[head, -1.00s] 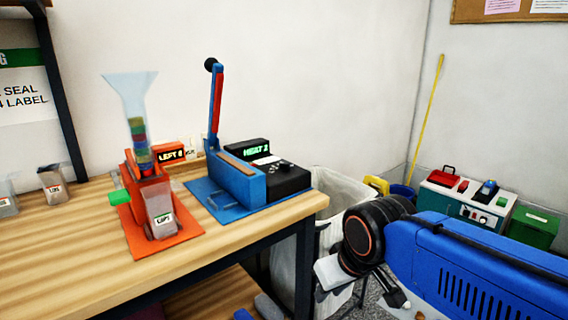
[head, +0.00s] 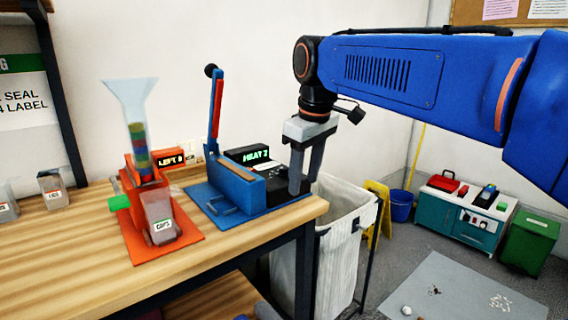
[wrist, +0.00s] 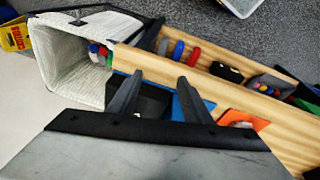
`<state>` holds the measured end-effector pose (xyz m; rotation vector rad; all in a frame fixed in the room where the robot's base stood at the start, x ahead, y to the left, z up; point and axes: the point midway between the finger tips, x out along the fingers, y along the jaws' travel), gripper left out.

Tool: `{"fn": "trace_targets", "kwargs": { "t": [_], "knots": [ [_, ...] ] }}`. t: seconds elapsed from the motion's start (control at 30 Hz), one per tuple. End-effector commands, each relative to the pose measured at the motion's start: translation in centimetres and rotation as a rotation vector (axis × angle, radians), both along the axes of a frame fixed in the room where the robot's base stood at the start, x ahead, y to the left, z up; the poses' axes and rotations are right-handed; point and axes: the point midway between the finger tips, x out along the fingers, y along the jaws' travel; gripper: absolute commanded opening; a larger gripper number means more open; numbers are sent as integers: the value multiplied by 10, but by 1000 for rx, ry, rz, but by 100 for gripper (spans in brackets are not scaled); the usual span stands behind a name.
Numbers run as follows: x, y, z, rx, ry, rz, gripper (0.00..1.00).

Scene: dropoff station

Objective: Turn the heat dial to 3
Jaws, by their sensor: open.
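The blue heat sealer (head: 238,190) stands on a blue mat at the bench's right end, its red-gripped lever upright. Its black control box (head: 272,188) is on the right side; the heat dial on top is too small and partly hidden to make out its pointer. The display (head: 248,156) behind reads HEAT 2. My gripper (head: 303,187) points down at the box's right end, open and empty, fingers overlapping the box in the head view. In the wrist view, my gripper (wrist: 160,88) has its fingers apart with the black control box (wrist: 152,102) partly seen between them.
An orange dispenser (head: 145,200) with a clear funnel and a LEFT display stands left of the sealer. A lined bin (head: 345,230) stands just off the bench's right edge. A yellow sign (head: 378,205) and blue bucket (head: 401,206) are beyond.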

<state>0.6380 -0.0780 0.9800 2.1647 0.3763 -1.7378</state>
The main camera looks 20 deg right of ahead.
Motion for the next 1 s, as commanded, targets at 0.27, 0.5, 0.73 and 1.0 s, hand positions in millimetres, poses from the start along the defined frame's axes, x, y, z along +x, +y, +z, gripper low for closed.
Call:
{"fn": "trace_targets", "kwargs": {
  "t": [0.27,0.5,0.73,1.0],
  "knots": [
    [70,-7,73,-33,89,188,45],
    [121,-13,121,-46,161,351,45],
    [149,-16,145,-48,206,456,45],
    [155,-17,142,-48,217,483,45]
  ]
}}
